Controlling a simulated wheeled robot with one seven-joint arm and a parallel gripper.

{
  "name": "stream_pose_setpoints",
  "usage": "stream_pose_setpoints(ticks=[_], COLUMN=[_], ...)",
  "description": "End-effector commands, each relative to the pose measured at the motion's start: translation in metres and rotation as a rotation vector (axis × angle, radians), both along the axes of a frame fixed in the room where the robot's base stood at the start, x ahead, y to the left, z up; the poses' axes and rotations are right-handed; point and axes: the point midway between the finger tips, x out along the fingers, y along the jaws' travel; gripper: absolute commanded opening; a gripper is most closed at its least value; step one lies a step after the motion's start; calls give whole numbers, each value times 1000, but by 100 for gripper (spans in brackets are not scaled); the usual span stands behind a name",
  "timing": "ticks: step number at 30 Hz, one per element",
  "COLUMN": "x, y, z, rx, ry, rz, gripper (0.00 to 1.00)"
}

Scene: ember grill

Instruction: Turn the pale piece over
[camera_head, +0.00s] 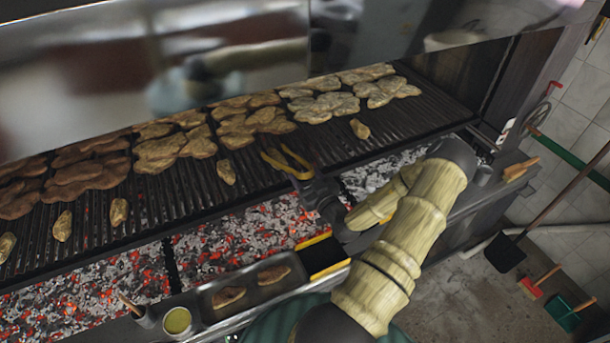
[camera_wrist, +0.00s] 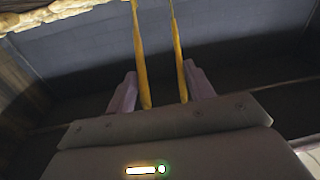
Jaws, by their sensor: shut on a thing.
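My gripper (camera_head: 318,192) is shut on yellow tongs (camera_head: 287,166) above the front part of the grill grate. In the wrist view my gripper (camera_wrist: 160,82) has the two yellow arms of the tongs (camera_wrist: 143,80) between its fingers. The tongs' tips look apart, with nothing seen between them. Several small pale golden pieces lie along the front of the grate: one to the right of the tongs (camera_head: 360,128), one to their left (camera_head: 226,172), and others further left (camera_head: 118,211). I cannot tell which is the pale piece meant.
Large browned pieces (camera_head: 180,148) cover the back of the grate (camera_head: 320,145). Glowing coals (camera_head: 240,232) lie below its front edge. A metal tray (camera_head: 268,290) with two dark pieces, a yellow sauce cup (camera_head: 177,321) and a black-yellow box (camera_head: 325,257) stand in front.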

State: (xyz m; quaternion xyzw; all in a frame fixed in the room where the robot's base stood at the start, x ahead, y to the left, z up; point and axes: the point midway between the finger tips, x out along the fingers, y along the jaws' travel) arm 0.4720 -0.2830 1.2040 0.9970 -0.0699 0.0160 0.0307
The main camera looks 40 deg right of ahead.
Motion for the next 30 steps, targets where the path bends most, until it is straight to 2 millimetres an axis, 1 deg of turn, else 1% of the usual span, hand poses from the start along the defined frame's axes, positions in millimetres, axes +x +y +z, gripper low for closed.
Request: stream_pose_setpoints(ticks=[14,30], x=[-1,-39], y=[1,8], z=[2,19], rx=[1,0], ry=[0,0], rz=[0,-1], gripper=[46,46])
